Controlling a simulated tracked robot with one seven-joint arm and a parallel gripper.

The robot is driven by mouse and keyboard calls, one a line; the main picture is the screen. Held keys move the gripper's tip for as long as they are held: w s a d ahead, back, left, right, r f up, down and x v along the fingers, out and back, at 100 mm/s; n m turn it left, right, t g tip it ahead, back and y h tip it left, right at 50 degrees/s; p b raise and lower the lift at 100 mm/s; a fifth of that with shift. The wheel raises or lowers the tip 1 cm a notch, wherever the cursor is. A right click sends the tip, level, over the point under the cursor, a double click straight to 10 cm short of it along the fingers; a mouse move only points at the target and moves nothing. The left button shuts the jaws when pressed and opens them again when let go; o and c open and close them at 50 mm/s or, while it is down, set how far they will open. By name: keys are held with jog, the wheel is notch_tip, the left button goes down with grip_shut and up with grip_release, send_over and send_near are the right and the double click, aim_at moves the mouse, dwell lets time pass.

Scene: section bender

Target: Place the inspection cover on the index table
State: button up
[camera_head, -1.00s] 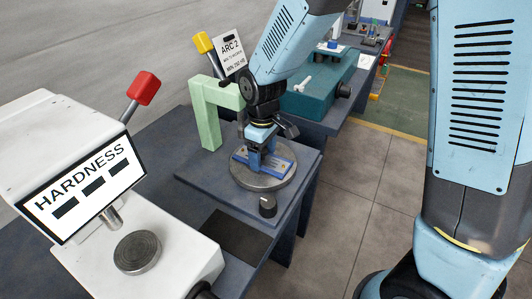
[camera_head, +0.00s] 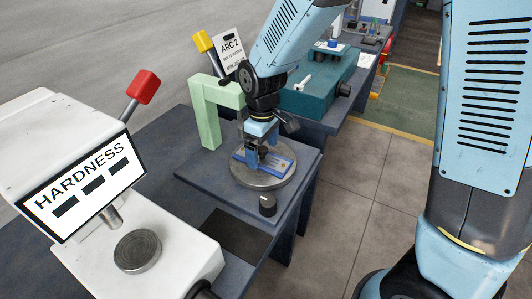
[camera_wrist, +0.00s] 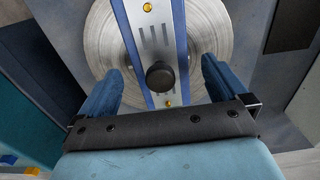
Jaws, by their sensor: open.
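The inspection cover (camera_head: 281,164) is a flat plate with blue edges, a silver middle and a dark round knob (camera_wrist: 160,77). It lies on the round grey index table (camera_head: 265,184), and in the wrist view the table's ringed disc (camera_wrist: 104,42) shows on both sides of it. The wrist view also shows two small brass-coloured dots on the cover (camera_wrist: 151,38). My gripper (camera_wrist: 159,84) is open, with one blue finger on each side of the knob and a gap to each. In the head view my gripper (camera_head: 262,149) is just above the cover.
A pale green bracket (camera_head: 207,118) stands close behind the index table, left of my arm. A small black knob (camera_head: 267,205) sits in front of the disc. A white hardness tester (camera_head: 60,130) with a red-topped lever is at left. A teal machine (camera_head: 318,98) stands beyond.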

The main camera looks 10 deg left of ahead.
aim_at(263, 149)
notch_tip(263, 149, up, 11)
jog(key=shift+f, duration=0.2)
jog(key=d+r+m+t, duration=0.1)
jog(key=d+r+m, duration=0.25)
jog(key=d, duration=0.45)
jog(key=d+r+m+t, duration=0.1)
jog(key=d+r+m, duration=0.1)
jog(key=d+r, duration=0.45)
jog(key=s+d+r+m+t, duration=0.1)
jog(key=s+d+m, duration=0.3)
jog(key=d, duration=0.4)
jog(key=s+d+r+m+t, duration=0.1)
jog(key=s+d+m+t, duration=0.1)
jog(key=s+d+m, duration=0.2)
jog(key=s+d, duration=0.3)
jog(key=d, duration=0.2)
jog(key=shift+r+t, duration=0.3)
